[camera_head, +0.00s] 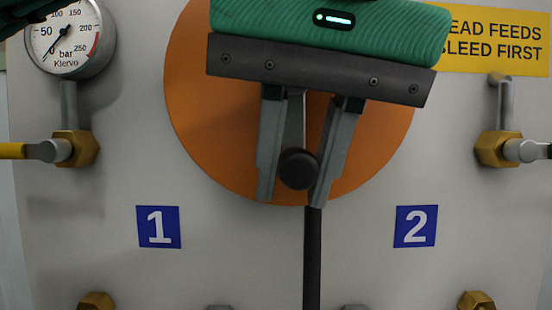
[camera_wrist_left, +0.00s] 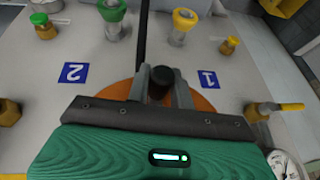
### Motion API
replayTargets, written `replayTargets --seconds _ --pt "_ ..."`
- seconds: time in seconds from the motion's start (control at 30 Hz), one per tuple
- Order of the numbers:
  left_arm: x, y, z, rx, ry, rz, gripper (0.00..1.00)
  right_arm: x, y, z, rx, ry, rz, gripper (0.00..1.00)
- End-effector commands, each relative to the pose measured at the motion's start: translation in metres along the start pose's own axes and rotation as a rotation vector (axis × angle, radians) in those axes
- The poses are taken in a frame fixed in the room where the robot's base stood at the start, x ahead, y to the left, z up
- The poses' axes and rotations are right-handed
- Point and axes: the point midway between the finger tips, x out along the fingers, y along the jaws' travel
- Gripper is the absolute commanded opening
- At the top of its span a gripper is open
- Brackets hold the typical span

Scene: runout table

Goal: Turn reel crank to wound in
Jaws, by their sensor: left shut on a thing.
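The orange reel disc (camera_head: 190,115) is mounted on the grey panel, its upper part hidden behind my left gripper. My left gripper (camera_head: 292,190) has a green body and two grey fingers pointing down. The fingers are shut around the black crank knob (camera_head: 298,169), in front of the disc's lower part. The knob also shows between the fingers in the left wrist view (camera_wrist_left: 160,82). A narrow grey bar, perhaps the crank arm, runs up from the knob and is mostly hidden. A dark hose (camera_head: 312,260) hangs straight down below the disc. My right gripper is not in view.
A pressure gauge (camera_head: 70,35) stands at upper left, above a brass fitting (camera_head: 82,149). Another brass fitting (camera_head: 496,149) is at right under a yellow sign (camera_head: 495,38). Blue plates 1 (camera_head: 158,227) and 2 (camera_head: 416,227) flank the hose. Yellow (camera_wrist_left: 112,10) and green (camera_wrist_left: 185,18) valve caps show in the wrist view.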

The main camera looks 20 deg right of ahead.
Motion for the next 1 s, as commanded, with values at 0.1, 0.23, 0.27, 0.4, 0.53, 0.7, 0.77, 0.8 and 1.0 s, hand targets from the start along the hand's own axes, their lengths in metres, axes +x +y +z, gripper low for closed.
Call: replayTargets --seconds 0.1,0.23,0.27,0.4,0.53,0.7,0.77,0.8,1.0 --pt "-0.001 -0.001 0.000 0.005 0.002 -0.019 0.00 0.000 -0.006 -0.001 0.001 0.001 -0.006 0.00" --pt "0.000 -0.002 0.000 0.010 0.002 -0.027 0.00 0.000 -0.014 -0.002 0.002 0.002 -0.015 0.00" --pt "0.000 -0.002 0.000 0.010 0.002 -0.028 0.00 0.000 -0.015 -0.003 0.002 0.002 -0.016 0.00" --pt "0.000 -0.002 0.000 0.011 0.001 -0.028 0.00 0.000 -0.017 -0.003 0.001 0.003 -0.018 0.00" --pt "0.000 -0.002 0.000 0.011 0.001 -0.028 0.00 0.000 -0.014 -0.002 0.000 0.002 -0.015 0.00" --pt "0.000 -0.002 0.000 0.011 0.001 -0.028 0.44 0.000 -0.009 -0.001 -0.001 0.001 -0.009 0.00" --pt "0.000 -0.002 0.000 0.011 0.001 -0.027 0.44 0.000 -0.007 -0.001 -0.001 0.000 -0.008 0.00" --pt "0.000 -0.002 0.000 0.011 0.001 -0.027 0.44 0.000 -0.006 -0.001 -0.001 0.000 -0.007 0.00" --pt "0.000 -0.002 0.000 0.011 0.001 -0.027 0.44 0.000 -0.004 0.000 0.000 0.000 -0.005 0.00"
